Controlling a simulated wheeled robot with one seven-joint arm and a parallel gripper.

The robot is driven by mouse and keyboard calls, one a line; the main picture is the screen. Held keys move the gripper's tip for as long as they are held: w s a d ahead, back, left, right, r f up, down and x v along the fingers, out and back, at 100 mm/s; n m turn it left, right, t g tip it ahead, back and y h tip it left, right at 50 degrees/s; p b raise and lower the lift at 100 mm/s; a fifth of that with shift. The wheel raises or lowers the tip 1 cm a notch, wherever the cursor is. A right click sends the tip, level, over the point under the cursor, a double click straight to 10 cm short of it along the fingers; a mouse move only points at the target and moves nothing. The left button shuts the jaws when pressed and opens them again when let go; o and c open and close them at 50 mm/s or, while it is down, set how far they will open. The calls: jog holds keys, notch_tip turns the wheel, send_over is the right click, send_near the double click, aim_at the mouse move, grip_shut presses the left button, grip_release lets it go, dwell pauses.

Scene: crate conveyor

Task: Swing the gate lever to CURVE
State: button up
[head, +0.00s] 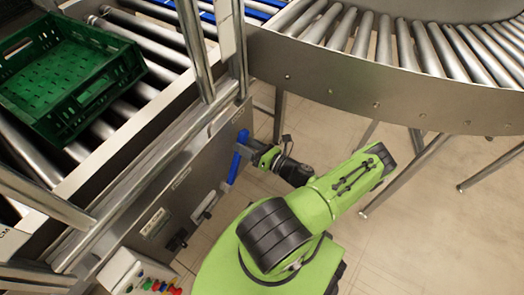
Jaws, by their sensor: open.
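A blue upright handle (237,157), which looks like the gate lever, stands on the grey side panel of the conveyor. It is tilted slightly from vertical. My gripper (252,150) is at the end of my green arm, close to the right side of the blue handle. The jaws are open; from this angle I cannot tell whether the handle is between the fingers or they touch it. Any CURVE marking is too small to read.
A green crate (60,75) sits on the straight rollers at the upper left. A curved roller conveyor (390,85) runs across the upper right. A box with coloured buttons (135,272) is at the lower left. A grey-white handle (204,206) is on the panel.

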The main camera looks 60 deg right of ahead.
jog(key=s+p, duration=0.1)
jog(key=s, duration=1.3)
jog(key=shift+d, duration=0.2)
jog(key=shift+s, duration=0.1)
jog(key=w+a+r+n+g+y, duration=0.1)
jog(key=w+a+r+n+g, duration=0.4)
jog(key=n, duration=0.4)
jog(key=w+a+r+n+g+y, duration=0.2)
jog(key=w+r+n+g, duration=0.1)
jog(key=r+n+g, duration=0.45)
jog(key=w+a+r+n+g+y, duration=0.1)
jog(key=w+a+r+n+g, duration=0.3)
jog(key=r+n, duration=0.45)
jog(key=s+a+r+n+t+h, duration=0.2)
jog(key=s+a+r+n, duration=0.2)
jog(key=a+r+n, duration=0.3)
jog(key=s+a+r+n+t+h, duration=0.25)
jog(key=a+r+n, duration=0.35)
jog(key=n, duration=0.4)
notch_tip(320, 180, up, 12)
jog(key=p, duration=1.2)
jog(key=shift+s+a, duration=0.35)
jog(key=shift+a, duration=0.1)
